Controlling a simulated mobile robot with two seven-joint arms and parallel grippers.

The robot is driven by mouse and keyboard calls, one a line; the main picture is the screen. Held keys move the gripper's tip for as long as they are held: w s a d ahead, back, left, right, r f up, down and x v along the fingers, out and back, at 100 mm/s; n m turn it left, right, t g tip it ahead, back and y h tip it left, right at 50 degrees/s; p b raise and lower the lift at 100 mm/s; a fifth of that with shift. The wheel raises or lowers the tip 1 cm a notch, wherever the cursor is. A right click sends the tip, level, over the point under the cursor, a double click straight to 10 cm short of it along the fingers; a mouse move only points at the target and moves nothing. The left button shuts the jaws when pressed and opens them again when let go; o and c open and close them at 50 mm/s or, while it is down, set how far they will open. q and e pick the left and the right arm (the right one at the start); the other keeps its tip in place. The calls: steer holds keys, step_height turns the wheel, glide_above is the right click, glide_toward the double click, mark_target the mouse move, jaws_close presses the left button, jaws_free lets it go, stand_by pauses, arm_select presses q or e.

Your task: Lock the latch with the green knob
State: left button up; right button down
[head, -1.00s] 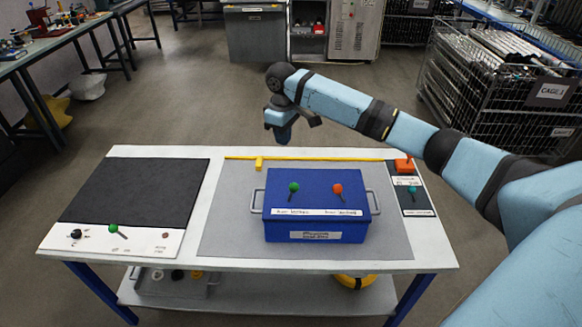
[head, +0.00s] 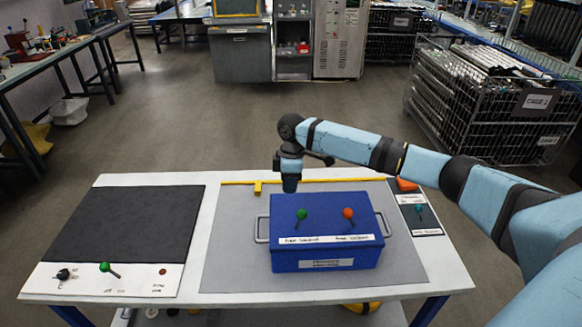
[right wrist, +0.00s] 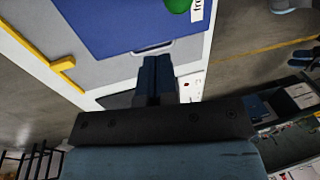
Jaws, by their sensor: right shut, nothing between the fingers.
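The blue box (head: 325,233) stands on the grey mat of the white table. Its top carries a green knob (head: 302,214) on a short dark lever at the left and an orange-red knob (head: 348,213) at the right. A second green knob (head: 104,267) is on the white panel at the table's left end. My right gripper (head: 290,188) is shut and empty, pointing down near the box's rear left edge, behind the box's green knob. In the right wrist view its fingers (right wrist: 156,62) are together, and that green knob (right wrist: 178,5) is cut off at the top edge. My left gripper is not in view.
A yellow bar (head: 340,180) with a tab (head: 258,188) runs along the table's rear. Grey handles (head: 262,229) stick out from the box's sides. A teal knob (head: 420,209) and an orange part (head: 407,185) are at the right. The black pad (head: 125,222) is bare.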

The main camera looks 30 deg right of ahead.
mark_target(299, 220)
steer(key=shift+s+d+f+p, duration=0.2)
steer(key=shift+s+f+p, duration=0.1)
steer(key=shift+s+f, duration=1.35)
steer(key=shift+w+f, duration=0.1)
steer(key=shift+w, duration=0.05)
steer(key=shift+s+d+f+t+y+p, duration=0.25)
steer(key=shift+s+d+y+p, duration=0.3)
steer(key=shift+p, duration=0.3)
steer(key=shift+s+d+f+t+y, duration=0.1)
steer(key=shift+s+d+t+y, duration=0.15)
steer(key=shift+s+y, duration=0.1)
steer(key=shift+f, duration=0.1)
steer(key=shift+a+p, duration=0.1)
steer(key=shift+p, duration=0.2)
